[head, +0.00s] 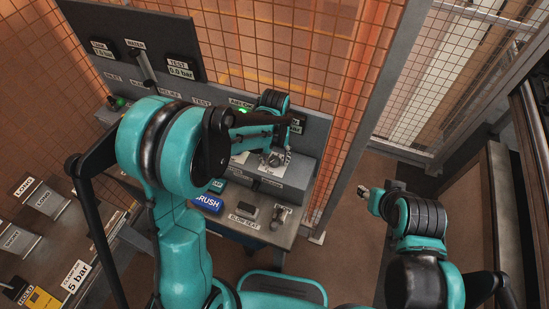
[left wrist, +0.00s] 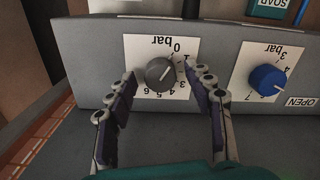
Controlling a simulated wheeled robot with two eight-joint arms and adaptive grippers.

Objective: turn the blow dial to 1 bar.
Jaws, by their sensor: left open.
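In the left wrist view, a grey round dial (left wrist: 160,74) sits on a white card marked "bar", with its scale starting at 0 and 1. The picture is upside down there. The dial's white mark points up and right, toward the 0 and 1 end, seemingly close to 1. Its name label is not readable, so I cannot confirm it is the blow dial. My left gripper (left wrist: 159,71) is open, one finger on each side of the dial; contact is unclear. In the head view its fingers are mostly hidden by my arm. My right gripper (head: 378,194) hangs empty, away from the panel.
A blue dial (left wrist: 267,80) on another bar card is close beside the grey one, with an "OPEN" tag (left wrist: 301,102) near it. A bench with a "BLOW SEAT" label (head: 244,221) stands below the panel. An orange mesh fence (head: 300,40) rises behind.

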